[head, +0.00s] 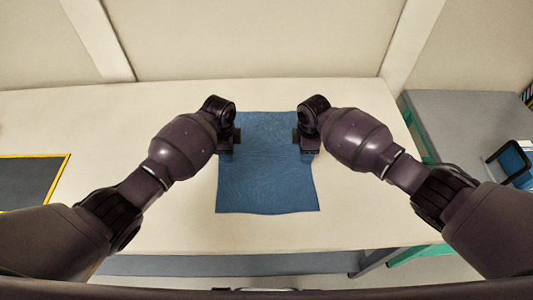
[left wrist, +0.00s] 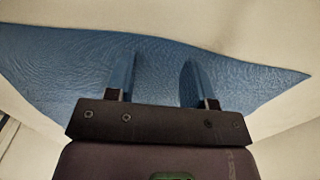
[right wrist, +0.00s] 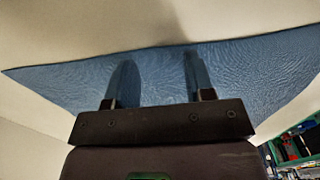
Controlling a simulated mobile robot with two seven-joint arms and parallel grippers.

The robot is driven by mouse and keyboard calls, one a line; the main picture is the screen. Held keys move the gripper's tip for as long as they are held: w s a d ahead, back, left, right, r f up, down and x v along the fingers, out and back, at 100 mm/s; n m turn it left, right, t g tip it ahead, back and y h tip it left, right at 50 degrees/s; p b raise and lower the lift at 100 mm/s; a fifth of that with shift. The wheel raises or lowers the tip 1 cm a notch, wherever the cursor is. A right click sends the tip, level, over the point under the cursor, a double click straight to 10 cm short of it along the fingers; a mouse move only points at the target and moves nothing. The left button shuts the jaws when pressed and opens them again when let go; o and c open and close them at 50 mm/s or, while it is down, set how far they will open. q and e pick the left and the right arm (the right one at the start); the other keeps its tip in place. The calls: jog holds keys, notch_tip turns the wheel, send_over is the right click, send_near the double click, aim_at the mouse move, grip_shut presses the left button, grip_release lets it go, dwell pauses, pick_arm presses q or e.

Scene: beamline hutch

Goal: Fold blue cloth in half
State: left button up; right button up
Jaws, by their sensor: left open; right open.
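The blue cloth (head: 266,185) lies spread out and roughly flat on the pale table, its near edge slightly wavy. My left gripper (head: 236,140) is over the cloth's left side, towards the far half. My right gripper (head: 296,140) is over its right side, at about the same depth. In the left wrist view, the left gripper's two fingers (left wrist: 155,80) stand apart with cloth (left wrist: 60,70) beyond them. In the right wrist view, the right gripper's fingers (right wrist: 158,82) are also apart before the cloth (right wrist: 260,75). Both look empty; whether the fingertips touch the cloth is unclear.
The pale table (head: 180,235) is clear around the cloth. A dark mat with a yellow border (head: 30,182) lies at the far left. A grey surface (head: 460,125) stands at the right, with a blue-and-black object (head: 512,163) on it. A wall closes off the back.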

pick_arm(q)
jog(key=shift+f, duration=0.15)
pick_arm(e)
jog(key=shift+f, duration=0.15)
pick_arm(q)
grip_shut()
pick_arm(e)
grip_shut()
